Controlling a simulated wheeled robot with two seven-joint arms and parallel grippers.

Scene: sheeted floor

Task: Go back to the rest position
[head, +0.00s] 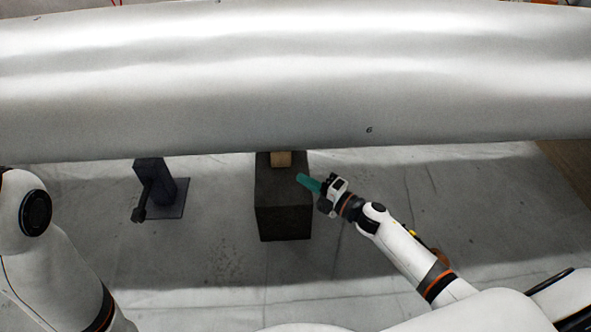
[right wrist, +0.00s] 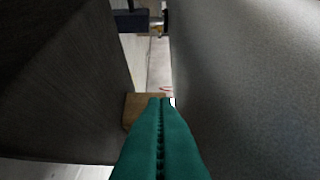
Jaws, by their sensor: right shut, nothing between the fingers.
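My right gripper (head: 308,183) has teal fingers and reaches in from the lower right in the head view. Its tip is beside the upper right edge of a dark block (head: 283,210). In the right wrist view the two teal fingers (right wrist: 160,101) are closed against each other with nothing between them. The dark block (right wrist: 60,80) fills the left of that view. My left arm shows at the left edge of the head view, but its gripper is out of frame.
A large pale cylinder (head: 300,85) spans the head view above the block; it appears as a grey surface (right wrist: 250,80) in the wrist view. A small wooden piece (head: 281,159) sits on the block. A dark stand (head: 160,190) is at left. Sheeted floor (head: 220,265) in front is clear.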

